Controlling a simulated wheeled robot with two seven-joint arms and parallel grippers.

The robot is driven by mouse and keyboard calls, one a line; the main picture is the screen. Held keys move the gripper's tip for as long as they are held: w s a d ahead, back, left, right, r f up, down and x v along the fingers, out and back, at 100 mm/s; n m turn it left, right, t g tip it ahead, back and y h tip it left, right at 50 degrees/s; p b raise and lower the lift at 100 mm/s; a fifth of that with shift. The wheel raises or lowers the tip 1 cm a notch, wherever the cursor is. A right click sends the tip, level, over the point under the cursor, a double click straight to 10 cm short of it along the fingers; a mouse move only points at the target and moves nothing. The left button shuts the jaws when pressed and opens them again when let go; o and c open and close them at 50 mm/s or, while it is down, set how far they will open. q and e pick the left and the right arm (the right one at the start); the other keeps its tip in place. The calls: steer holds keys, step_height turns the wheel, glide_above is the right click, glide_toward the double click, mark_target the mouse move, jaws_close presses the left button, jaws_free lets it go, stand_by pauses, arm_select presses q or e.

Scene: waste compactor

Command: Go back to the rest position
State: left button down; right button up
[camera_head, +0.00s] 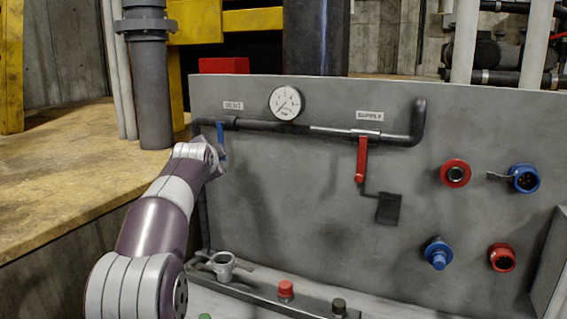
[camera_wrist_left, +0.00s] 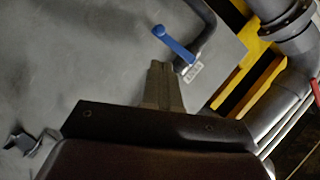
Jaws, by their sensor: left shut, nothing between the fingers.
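My left arm (camera_head: 157,228) reaches up from the bottom left in the head view, its wrist in front of the grey panel near the blue vent lever (camera_head: 220,135). The fingers are hard to make out there. In the left wrist view my left gripper (camera_wrist_left: 158,64) is shut and empty, its fingertips pointing at the panel. The blue lever (camera_wrist_left: 173,43) shows just beyond the tips, and the fingers are not around it. I cannot tell the exact gap. My right gripper is in neither view.
The panel (camera_head: 300,205) carries a gauge (camera_head: 286,102), a pipe (camera_head: 270,126), a red supply lever (camera_head: 361,160) and red and blue connectors (camera_head: 455,173). A ledge below holds a grey fitting (camera_head: 222,265) and a red button (camera_head: 286,290). A yellowish worktop (camera_head: 70,175) lies left.

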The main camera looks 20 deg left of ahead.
arm_select(q)
steer(key=s+d+f+n+g+h, duration=0.2)
steer(key=s+d+f+n+g, duration=0.15)
steer(key=f, duration=0.75)
steer(key=s+d+f+n+g+h, duration=0.15)
steer(key=s+d+f+n, duration=0.25)
steer(key=f, duration=0.6)
steer(key=s+d+f+g+p, duration=0.1)
steer(key=s+d+f, duration=0.3)
steer(key=s, duration=0.5)
steer(key=s+d+f+g+h+p, duration=0.1)
steer(key=s+d+f+g, duration=0.3)
steer(key=s, duration=0.5)
steer(key=s+d+f+g+h+p, duration=0.1)
steer(key=s+d+f, duration=0.3)
steer(key=s+d, duration=0.4)
steer(key=shift+s+g+p, duration=0.3)
steer(key=shift+s+g, duration=0.35)
steer(key=shift+g, duration=0.05)
steer(key=shift+f, duration=0.1)
